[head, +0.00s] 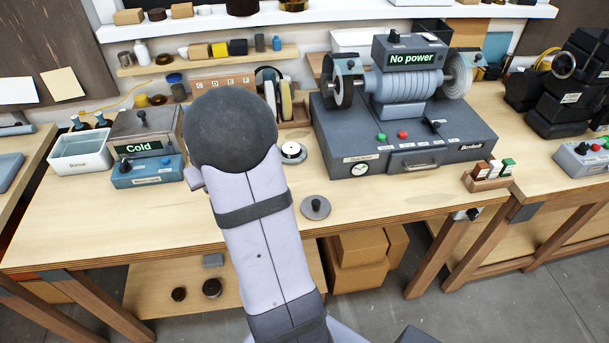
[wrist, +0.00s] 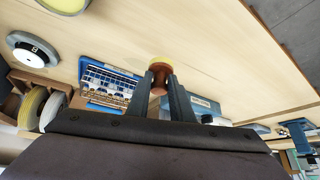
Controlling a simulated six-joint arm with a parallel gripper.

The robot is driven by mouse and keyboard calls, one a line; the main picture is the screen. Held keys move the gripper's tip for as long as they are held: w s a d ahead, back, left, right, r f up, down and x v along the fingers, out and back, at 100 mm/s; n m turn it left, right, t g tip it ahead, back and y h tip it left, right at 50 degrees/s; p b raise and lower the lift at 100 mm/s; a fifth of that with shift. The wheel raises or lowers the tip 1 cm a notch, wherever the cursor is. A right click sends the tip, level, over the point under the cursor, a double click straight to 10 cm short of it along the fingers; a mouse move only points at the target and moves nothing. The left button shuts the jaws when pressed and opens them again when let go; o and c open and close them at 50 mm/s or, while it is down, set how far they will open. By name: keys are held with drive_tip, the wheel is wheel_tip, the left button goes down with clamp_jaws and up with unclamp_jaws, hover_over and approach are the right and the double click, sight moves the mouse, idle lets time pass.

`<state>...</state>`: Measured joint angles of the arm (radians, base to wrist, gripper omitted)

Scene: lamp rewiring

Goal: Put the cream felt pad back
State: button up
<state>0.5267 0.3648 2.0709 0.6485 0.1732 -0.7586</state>
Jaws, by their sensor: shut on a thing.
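My gripper (wrist: 161,72) is shut on a small reddish-brown round piece (wrist: 159,87) with a yellowish top, held over the bench. In the head view my arm hides the gripper and this piece. I cannot tell whether the piece is the cream felt pad. Pale yellow and cream discs (head: 286,100) stand upright in a wooden rack left of the grey machine; they also show at the left of the wrist view (wrist: 34,106). A flat disc with a yellowish face (wrist: 65,3) is cut by the wrist view's top edge.
A white-and-black round device (head: 291,152) sits by the rack. A grey disc with a post (head: 315,207) lies near the bench's front edge. The grey machine (head: 400,130) reads "No power". A blue unit (head: 148,172) and a "Cold" box (head: 142,135) stand left. Bare bench (head: 90,220) lies in front.

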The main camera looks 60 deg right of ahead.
drive_tip(key=s+d+r+m+g+h+p, duration=0.1)
drive_tip(key=s+d+r+m, duration=0.1)
drive_tip(key=s+d, duration=0.8)
drive_tip(key=s+d+r+m+g+h+p, duration=0.1)
drive_tip(key=s+d+r+m, duration=0.35)
drive_tip(key=d, duration=0.95)
drive_tip(key=shift+n, duration=0.85)
drive_tip(key=shift+s+a+f+b, duration=0.15)
drive_tip(key=shift+s+f, duration=0.1)
drive_tip(key=shift+f, duration=1.1)
drive_tip(key=shift+s+a+f+b, duration=0.1)
drive_tip(key=shift+s+f, duration=0.15)
drive_tip(key=shift+f, duration=1.05)
drive_tip(key=shift+s+a+f+b, duration=0.15)
drive_tip(key=shift+s+f, duration=0.1)
drive_tip(key=shift+f, duration=1.1)
drive_tip(key=shift+d+f+b, duration=0.1)
drive_tip(key=shift+f+b, duration=0.65)
drive_tip(key=shift+f, duration=1.1)
drive_tip(key=shift+f, duration=0.2)
drive_tip(key=o, duration=1)
drive_tip(key=shift+r, duration=0.1)
drive_tip(key=shift+r, duration=0.1)
